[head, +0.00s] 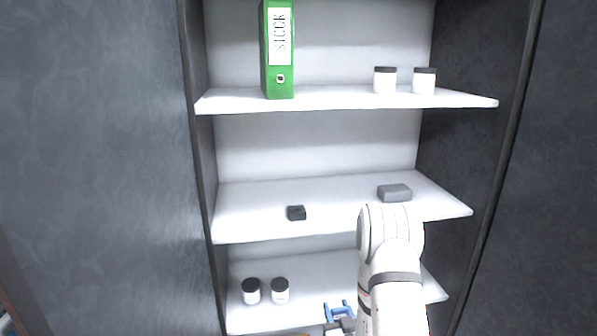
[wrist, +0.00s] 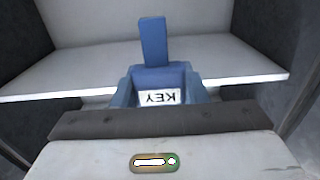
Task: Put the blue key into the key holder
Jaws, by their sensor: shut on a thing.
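My gripper (wrist: 158,88) has blue fingers and is shut on the blue key (wrist: 153,42). The key's shaft points up and away in the wrist view, and its body carries a white label reading KEY, upside down. In the head view my gripper (head: 339,309) is low, at the front of the lowest visible shelf, left of my white arm; the key cannot be told from the fingers there. No key holder is labelled. A small black block (head: 296,213) lies on the middle shelf, left of centre; I cannot tell whether it is the holder.
A grey box (head: 394,193) lies right on the middle shelf (head: 345,205). Two dark-lidded jars (head: 251,291) stand left on the lower shelf. A green binder (head: 279,75) and two more jars (head: 385,80) stand on the upper shelf. Dark cabinet walls flank the shelves.

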